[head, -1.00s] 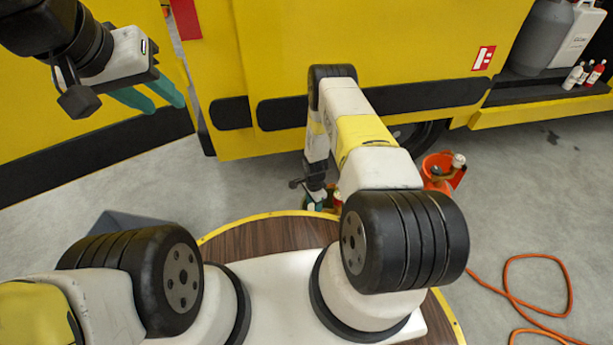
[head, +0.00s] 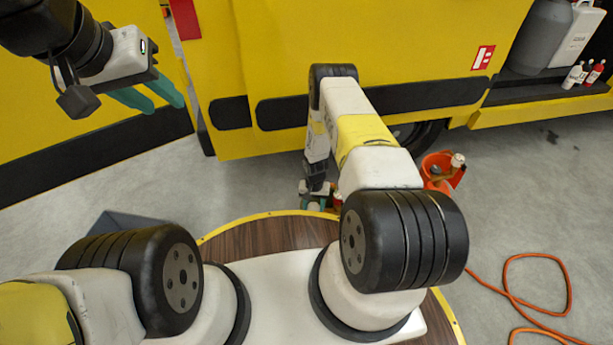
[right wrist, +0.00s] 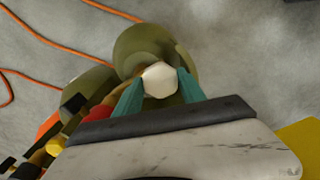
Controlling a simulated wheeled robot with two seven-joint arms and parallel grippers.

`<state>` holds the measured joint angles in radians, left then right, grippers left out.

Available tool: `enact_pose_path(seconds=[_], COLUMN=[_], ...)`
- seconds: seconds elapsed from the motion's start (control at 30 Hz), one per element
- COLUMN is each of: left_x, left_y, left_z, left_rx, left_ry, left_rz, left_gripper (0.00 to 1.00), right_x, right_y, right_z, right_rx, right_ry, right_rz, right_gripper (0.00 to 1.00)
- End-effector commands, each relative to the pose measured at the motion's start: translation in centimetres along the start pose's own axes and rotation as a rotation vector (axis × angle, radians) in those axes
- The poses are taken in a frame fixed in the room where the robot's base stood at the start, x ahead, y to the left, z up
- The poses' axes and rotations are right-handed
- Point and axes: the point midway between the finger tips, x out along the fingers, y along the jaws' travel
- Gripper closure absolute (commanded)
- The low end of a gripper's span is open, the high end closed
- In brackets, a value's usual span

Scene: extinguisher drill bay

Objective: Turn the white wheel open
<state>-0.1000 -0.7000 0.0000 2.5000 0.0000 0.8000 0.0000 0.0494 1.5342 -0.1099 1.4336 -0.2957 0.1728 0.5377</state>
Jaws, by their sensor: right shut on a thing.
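The white wheel (right wrist: 160,80) shows in the right wrist view as a small faceted white knob on top of a rounded olive-green body (right wrist: 140,46). My right gripper (right wrist: 159,84) has its teal fingers on either side of the wheel and is shut on it. In the head view my right gripper (head: 315,198) is low, just beyond the round wooden deck, and the wheel there is small and mostly hidden by it. My left gripper (head: 160,101) is raised at the upper left, its teal fingers apart and empty.
An orange bucket (head: 436,170) with things in it stands on the floor right of my right arm. An orange hose (head: 510,290) lies at the right. A yellow vehicle (head: 390,50) stands behind.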

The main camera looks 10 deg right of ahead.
Motion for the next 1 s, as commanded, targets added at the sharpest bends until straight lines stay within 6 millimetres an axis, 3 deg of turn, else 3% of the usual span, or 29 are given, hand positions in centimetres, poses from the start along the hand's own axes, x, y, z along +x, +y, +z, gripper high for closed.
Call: enact_pose_path(seconds=[1.0], left_x=[0.00], left_y=[0.00], left_z=[0.00], left_rx=[0.000], left_ry=[0.000], left_rz=[0.000], left_gripper=[0.64], right_x=[-0.06], right_y=[0.22], right_z=[-0.16], right_rx=[-0.965], right_ry=[0.000], right_rz=[-0.001], right_gripper=[0.93])
